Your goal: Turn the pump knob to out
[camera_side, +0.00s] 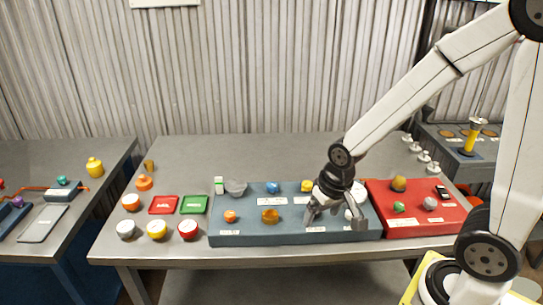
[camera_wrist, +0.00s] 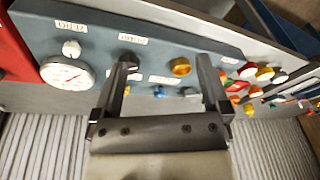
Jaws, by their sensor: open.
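The blue-grey panel (camera_side: 290,233) stands on the table and carries several knobs, a white gauge and small labels too small to read surely. I cannot tell which knob is the pump knob. A dark knob (camera_wrist: 128,56) beside a label shows near the left fingertip in the wrist view. A white knob (camera_wrist: 71,48) sits above the white gauge (camera_wrist: 68,73), left of the fingers. An amber knob (camera_wrist: 180,67) shows between the fingers, nearer the right one. My gripper (camera_side: 335,217) is open and low over the right part of the panel, fingers pointing down. It holds nothing; contact cannot be told.
A red panel (camera_side: 415,229) with several knobs adjoins on the right. Red (camera_side: 163,205) and green (camera_side: 194,205) trays and several coloured round pieces lie left of the panel. The table behind the panel is clear. A corrugated wall (camera_side: 250,70) stands behind.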

